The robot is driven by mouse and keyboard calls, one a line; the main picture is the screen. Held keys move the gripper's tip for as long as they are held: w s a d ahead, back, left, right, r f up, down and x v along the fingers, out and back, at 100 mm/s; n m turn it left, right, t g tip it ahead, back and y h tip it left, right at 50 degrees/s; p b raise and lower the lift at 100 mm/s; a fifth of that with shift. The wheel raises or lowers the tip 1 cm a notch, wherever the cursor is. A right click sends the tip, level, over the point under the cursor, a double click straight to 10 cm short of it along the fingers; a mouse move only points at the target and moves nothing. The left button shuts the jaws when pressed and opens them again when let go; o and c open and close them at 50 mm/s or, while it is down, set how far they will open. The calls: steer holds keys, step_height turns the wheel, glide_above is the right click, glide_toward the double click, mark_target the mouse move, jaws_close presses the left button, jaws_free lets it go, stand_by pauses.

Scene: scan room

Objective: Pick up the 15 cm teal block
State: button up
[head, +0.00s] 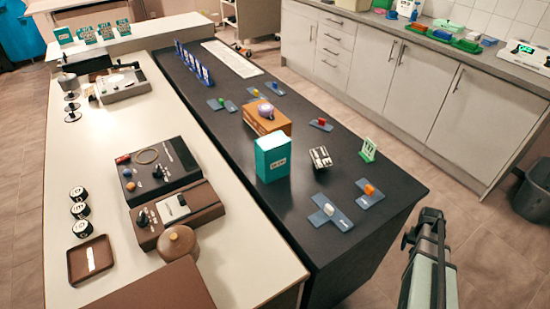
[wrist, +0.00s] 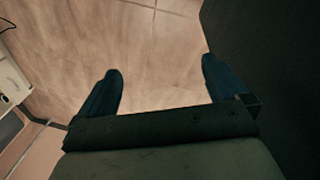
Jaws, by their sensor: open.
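A teal block (head: 272,158) with a white label stands upright on the dark bench top (head: 225,140), in the middle of the head view. It stands in front of an orange-brown box and apart from it. My gripper (wrist: 160,68) shows in the wrist view with its two dark blue fingers spread and nothing between them. It is over the tiled floor, beside a dark vertical surface at the right of that view. The block is not in the wrist view. In the head view, part of my arm stands at the lower right, off the bench's right edge; the fingers cannot be made out there.
The orange-brown box (head: 262,120) stands behind the block. A small black-and-white item (head: 320,157) and a green stand (head: 368,149) are to its right. Blue plates with coloured pieces (head: 330,212) lie near the front edge. A pale counter (head: 120,130) with devices runs along the left.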

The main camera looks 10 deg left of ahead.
steer(key=w+d+r+m+t+h, duration=0.15)
steer(key=w+d+r, duration=0.35)
steer(key=d+r, duration=0.6)
steer(key=w+d+r+m+t+h, duration=0.15)
steer(key=w+d+r, duration=0.35)
steer(key=d+r, duration=0.65)
steer(key=w+a+r+n, duration=0.2)
steer(key=w+r, duration=0.2)
steer(key=r, duration=0.5)
steer(key=w+a+r+n+y, duration=0.1)
steer(key=w+a+r+n, duration=0.3)
steer(key=a, duration=0.9)
steer(key=w+a+r+n+y, duration=0.1)
steer(key=a+n, duration=0.5)
steer(key=a, duration=0.6)
steer(key=w+a+r+n+y, duration=0.1)
steer(key=w+a+r+n, duration=0.3)
steer(key=a, duration=0.9)
step_height(320, 180, up, 7)
steer(key=n+g+y, duration=0.2)
steer(key=n+g, duration=0.1)
steer(key=n, duration=1.5)
glide_above(273, 140)
steer(key=f, duration=0.7)
steer(key=shift+s+d+f, duration=0.1)
steer(key=shift+d, duration=0.1)
steer(key=shift+a+f, duration=0.2)
steer(key=shift+f, duration=2.7)
